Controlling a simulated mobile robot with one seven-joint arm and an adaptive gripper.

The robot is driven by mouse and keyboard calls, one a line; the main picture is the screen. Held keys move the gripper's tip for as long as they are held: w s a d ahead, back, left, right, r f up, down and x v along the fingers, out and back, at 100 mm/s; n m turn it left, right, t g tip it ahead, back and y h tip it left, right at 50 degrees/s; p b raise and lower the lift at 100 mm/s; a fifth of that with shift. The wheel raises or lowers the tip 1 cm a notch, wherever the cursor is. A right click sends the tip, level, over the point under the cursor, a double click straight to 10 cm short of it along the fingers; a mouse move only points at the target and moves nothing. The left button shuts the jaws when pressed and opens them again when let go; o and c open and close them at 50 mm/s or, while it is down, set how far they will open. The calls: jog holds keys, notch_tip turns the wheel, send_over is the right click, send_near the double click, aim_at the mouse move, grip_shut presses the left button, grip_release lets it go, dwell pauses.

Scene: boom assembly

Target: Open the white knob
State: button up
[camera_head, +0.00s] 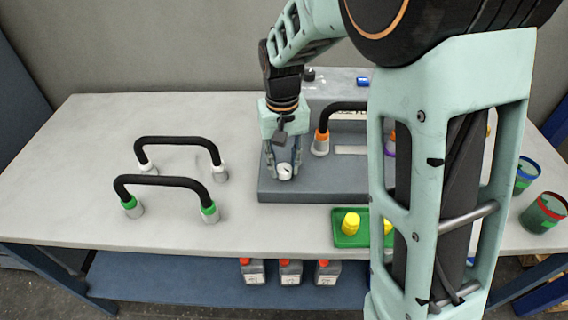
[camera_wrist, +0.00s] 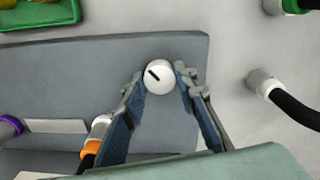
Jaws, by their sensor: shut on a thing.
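The white knob (camera_head: 285,171) sits at the front left corner of the grey panel base (camera_head: 320,192) on the table. In the wrist view the knob (camera_wrist: 159,77) is a round white cap with a short dark mark running diagonally on its face. My gripper (camera_head: 284,168) reaches down over it from above. In the wrist view my gripper's two fingers (camera_wrist: 161,80) stand on either side of the knob and are shut on it. The knob's underside is hidden.
Two black hoses, with white ends (camera_head: 180,141) and green ends (camera_head: 165,182), stand on the left. A green tray (camera_head: 345,238) with yellow pieces lies in front. My arm hides the panel's right side.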

aim_at(284, 168)
jog(key=o, duration=1.1)
jog(key=shift+o, duration=0.2)
notch_tip(284, 168, up, 12)
